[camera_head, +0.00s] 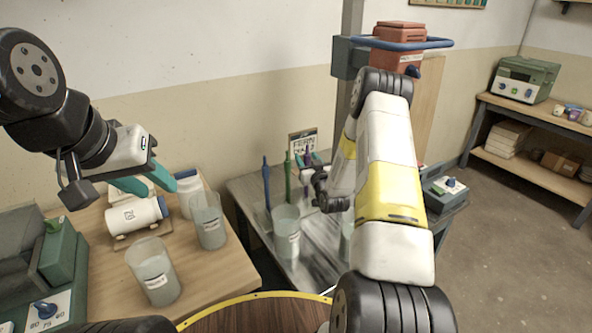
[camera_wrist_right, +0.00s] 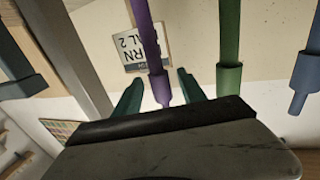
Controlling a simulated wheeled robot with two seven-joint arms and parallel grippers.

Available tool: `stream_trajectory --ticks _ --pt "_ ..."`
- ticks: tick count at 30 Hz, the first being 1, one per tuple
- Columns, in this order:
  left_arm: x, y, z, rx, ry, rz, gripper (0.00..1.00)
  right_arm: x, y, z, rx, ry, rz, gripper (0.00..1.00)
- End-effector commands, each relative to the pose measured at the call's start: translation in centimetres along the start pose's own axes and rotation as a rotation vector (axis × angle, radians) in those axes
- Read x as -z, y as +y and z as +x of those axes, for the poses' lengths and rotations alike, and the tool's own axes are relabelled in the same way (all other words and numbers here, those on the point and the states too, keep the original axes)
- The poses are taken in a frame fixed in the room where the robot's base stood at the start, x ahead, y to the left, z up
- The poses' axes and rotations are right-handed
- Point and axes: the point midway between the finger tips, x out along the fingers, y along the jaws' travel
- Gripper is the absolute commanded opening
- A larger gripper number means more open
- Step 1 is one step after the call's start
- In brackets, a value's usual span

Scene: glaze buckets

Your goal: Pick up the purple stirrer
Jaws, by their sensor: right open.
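The purple stirrer (camera_wrist_right: 150,45) stands between the two teal fingers of my right gripper (camera_wrist_right: 158,85) in the right wrist view, with a gap to the finger on each side. The gripper is open. In the head view the purple stirrer (camera_head: 307,156) shows as a thin strip behind my right gripper (camera_head: 312,168), and its lower part is hidden. A green stirrer (camera_head: 288,176) stands just to its left and also shows in the right wrist view (camera_wrist_right: 229,50). My left gripper (camera_head: 162,188) is open and empty above the wooden table at the left.
A blue stirrer (camera_head: 266,186) stands left of the green one. Clear buckets (camera_head: 287,232) stand on the grey table (camera_head: 244,190). More buckets (camera_head: 153,272) and a white jar (camera_head: 135,214) are on the wooden table (camera_head: 206,276). A sign (camera_head: 303,142) stands behind the stirrers.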

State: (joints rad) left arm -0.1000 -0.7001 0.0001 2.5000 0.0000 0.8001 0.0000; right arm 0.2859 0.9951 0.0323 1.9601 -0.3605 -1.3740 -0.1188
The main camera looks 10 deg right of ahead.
Motion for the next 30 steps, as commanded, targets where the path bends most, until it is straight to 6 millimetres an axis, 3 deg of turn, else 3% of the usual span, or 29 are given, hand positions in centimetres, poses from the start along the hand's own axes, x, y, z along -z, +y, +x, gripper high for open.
stream_trajectory --ticks 6,13,14,21,30 --pt "0.0 0.0 0.0 0.000 0.000 0.000 0.36 0.1 -0.2 2.5 0.002 0.000 -0.002 0.48" --pt "0.0 0.0 0.0 0.000 0.000 0.000 0.36 0.0 -0.2 2.7 0.001 -0.002 -0.001 0.48" --pt "0.0 0.0 0.0 0.000 0.000 0.000 0.36 0.0 -0.2 2.7 0.001 -0.002 -0.001 0.46" --pt "0.0 0.0 0.0 0.000 0.000 0.000 0.36 0.0 -0.2 2.7 0.001 -0.001 -0.001 0.00" --pt "0.0 0.0 0.0 0.000 0.000 0.000 0.36 0.2 -0.1 2.7 0.001 0.000 -0.001 0.00"
